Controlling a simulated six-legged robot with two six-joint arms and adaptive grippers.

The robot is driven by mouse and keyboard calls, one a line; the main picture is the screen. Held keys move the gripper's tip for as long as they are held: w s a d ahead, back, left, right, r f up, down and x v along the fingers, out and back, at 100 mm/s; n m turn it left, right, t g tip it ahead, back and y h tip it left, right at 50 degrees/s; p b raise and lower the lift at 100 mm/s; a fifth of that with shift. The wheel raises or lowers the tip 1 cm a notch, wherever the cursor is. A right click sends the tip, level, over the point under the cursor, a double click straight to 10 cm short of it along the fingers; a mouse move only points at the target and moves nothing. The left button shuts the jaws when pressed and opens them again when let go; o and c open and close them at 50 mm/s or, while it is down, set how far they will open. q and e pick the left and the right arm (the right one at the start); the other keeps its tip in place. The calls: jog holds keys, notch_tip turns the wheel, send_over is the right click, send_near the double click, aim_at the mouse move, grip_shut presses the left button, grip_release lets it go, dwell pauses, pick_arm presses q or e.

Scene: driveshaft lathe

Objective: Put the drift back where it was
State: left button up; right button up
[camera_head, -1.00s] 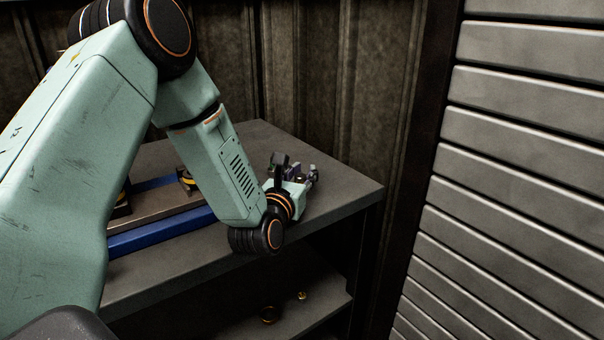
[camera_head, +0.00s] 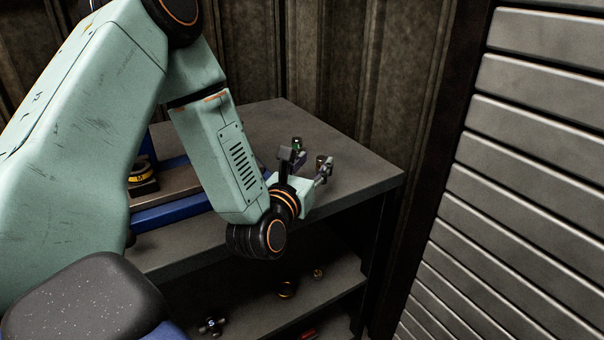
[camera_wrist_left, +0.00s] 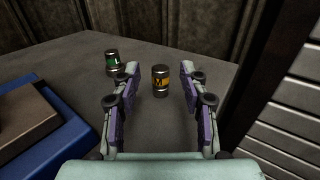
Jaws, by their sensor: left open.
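My left gripper (camera_head: 306,164) is open above the right end of the shelf top (camera_head: 358,182). Its two purple-padded fingers (camera_wrist_left: 156,100) also show in the left wrist view. A small dark metal cylinder with a yellow-orange label (camera_wrist_left: 160,80) stands upright beyond and between the fingertips, not gripped. A similar cylinder with a green label (camera_wrist_left: 112,62) stands to its left, outside the fingers. Both also show small near the fingers in the head view. I cannot tell whether either cylinder is the drift; nothing else in view is clearly it. My right gripper is not in view.
A blue-edged block with a brown top (camera_head: 172,187) lies on the shelf top to the left, bearing a black-and-yellow part (camera_head: 141,175). A slatted wall (camera_head: 530,170) rises at right.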

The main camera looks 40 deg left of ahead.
pick_arm(q)
jog(key=v, duration=0.5)
jog(key=shift+s, duration=0.25)
dwell(0.3)
